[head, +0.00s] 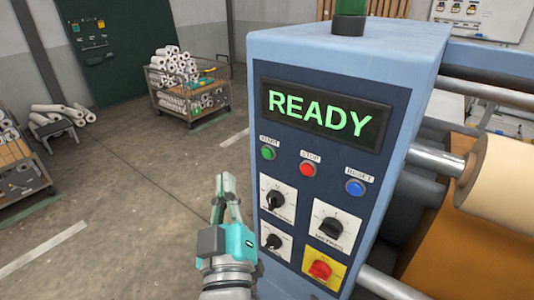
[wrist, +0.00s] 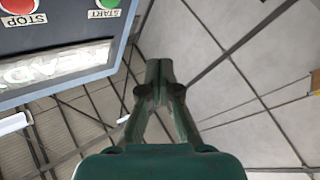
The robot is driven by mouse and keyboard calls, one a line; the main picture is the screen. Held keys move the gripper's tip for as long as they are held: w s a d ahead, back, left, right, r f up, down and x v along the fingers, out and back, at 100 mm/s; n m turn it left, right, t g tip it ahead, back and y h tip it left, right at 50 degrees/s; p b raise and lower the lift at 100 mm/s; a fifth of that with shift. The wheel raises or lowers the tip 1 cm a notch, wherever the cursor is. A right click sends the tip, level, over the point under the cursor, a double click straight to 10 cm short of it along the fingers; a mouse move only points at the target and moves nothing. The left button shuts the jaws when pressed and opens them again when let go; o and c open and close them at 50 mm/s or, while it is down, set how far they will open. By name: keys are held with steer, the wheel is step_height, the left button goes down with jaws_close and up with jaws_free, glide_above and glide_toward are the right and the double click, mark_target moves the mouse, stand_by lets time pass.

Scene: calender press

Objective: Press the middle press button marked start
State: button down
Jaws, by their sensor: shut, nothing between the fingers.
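The green button (head: 268,153) under the label START is at the left of a row of three on the press panel (head: 322,255). The red button (head: 307,170) labelled STOP is the middle one, and the blue button (head: 355,188) labelled RESET is at the right. My gripper (head: 224,180) is shut and empty, left of the panel and a little lower than the green button, apart from it. In the wrist view the fingertips (wrist: 159,68) point up the picture, with the upside-down green button (wrist: 108,3) and red button (wrist: 17,6) at the upper left, cut by the edge.
A lit display (head: 322,114) reading READY sits above the buttons. Black rotary knobs and a red knob on yellow (head: 320,270) are below. Rollers (head: 490,170) stick out at the right.

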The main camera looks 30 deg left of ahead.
steer(key=w, duration=0.7)
steer(key=shift+w+d, duration=0.3)
steer(key=shift+w, duration=0.1)
steer(key=shift+w, duration=0.15)
stand_by(1.1)
steer(key=shift+w, duration=0.25)
steer(key=shift+w, duration=0.4)
stand_by(0.7)
steer(key=shift+s, duration=0.85)
steer(key=shift+s+a, duration=0.2)
steer(key=shift+s, duration=2.25)
